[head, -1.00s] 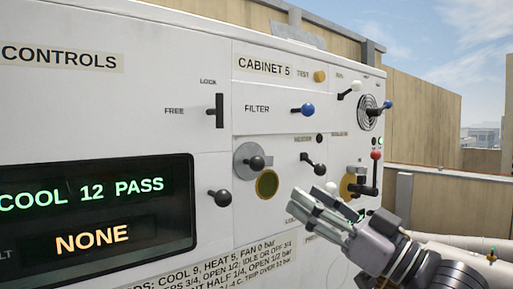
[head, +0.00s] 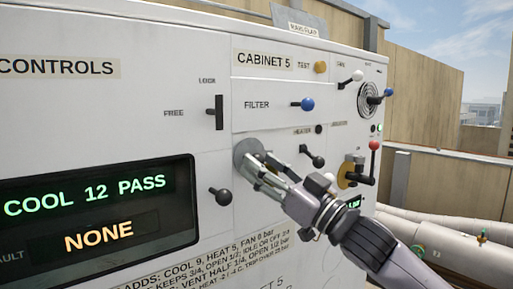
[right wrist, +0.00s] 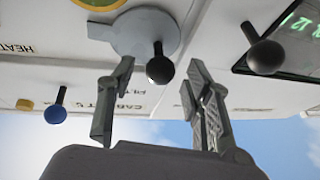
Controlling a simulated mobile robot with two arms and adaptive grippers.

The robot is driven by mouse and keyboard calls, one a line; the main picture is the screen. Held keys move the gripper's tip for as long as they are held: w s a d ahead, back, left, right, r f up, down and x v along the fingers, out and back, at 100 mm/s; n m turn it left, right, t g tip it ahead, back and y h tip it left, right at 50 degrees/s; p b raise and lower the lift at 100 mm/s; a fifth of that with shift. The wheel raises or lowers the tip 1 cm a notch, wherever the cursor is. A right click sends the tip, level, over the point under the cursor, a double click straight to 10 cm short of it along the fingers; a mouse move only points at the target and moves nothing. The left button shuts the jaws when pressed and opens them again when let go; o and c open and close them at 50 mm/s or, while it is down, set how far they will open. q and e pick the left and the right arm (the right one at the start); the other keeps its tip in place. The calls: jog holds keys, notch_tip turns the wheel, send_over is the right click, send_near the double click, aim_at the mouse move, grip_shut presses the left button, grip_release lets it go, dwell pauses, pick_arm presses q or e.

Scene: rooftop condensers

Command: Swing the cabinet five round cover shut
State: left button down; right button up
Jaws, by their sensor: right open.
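The round cover (head: 244,150) of cabinet five is a grey disc on the white panel, partly hidden by my right gripper in the head view. It also shows in the right wrist view (right wrist: 130,38), with a black ball knob (right wrist: 160,70) standing out from it. A yellow-rimmed round port (right wrist: 98,3) lies beside the disc, uncovered where it shows; in the head view my gripper hides it. My right gripper (head: 259,167) is open, its fingertips on either side of the knob with gaps visible in the wrist view. My left gripper is not in view.
A black knob (head: 222,197) sits below left of the cover, and a black lever (head: 313,157) to its right. A red-knobbed handle (head: 373,158) and a blue filter knob (head: 307,104) are also on the panel. A dark display (head: 95,215) fills the lower left.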

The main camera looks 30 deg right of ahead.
jog(key=shift+p+x, duration=0.6)
jog(key=shift+x, duration=0.65)
grip_shut()
